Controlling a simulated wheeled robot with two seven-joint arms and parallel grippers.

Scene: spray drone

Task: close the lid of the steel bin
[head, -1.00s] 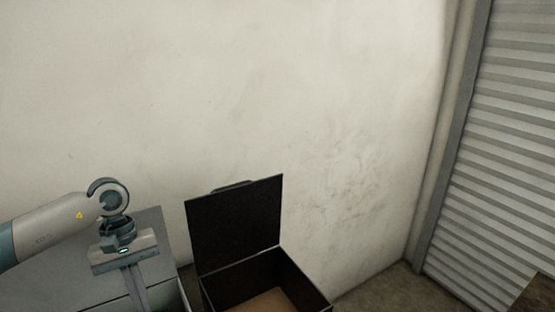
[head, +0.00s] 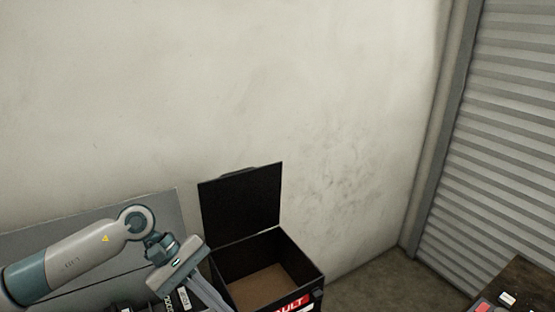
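The steel bin (head: 228,268) is a black box against the wall, low in the middle of the head view. Its lid (head: 241,202) stands open, upright at the back, near the wall. The inside shows a bare brown floor. A red label with white letters is on its front. My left gripper (head: 208,296) comes in from the left and points down, at the bin's left side in the picture. Its fingers run toward the bottom edge, so their opening cannot be told; whether it touches the bin is unclear. My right gripper is not in view.
A grey cabinet or case (head: 150,215) stands left of the bin, behind my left arm. A dark table (head: 520,280) with small items is at the lower right. A ribbed shutter (head: 510,140) is on the right. Bare floor (head: 385,280) lies between bin and table.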

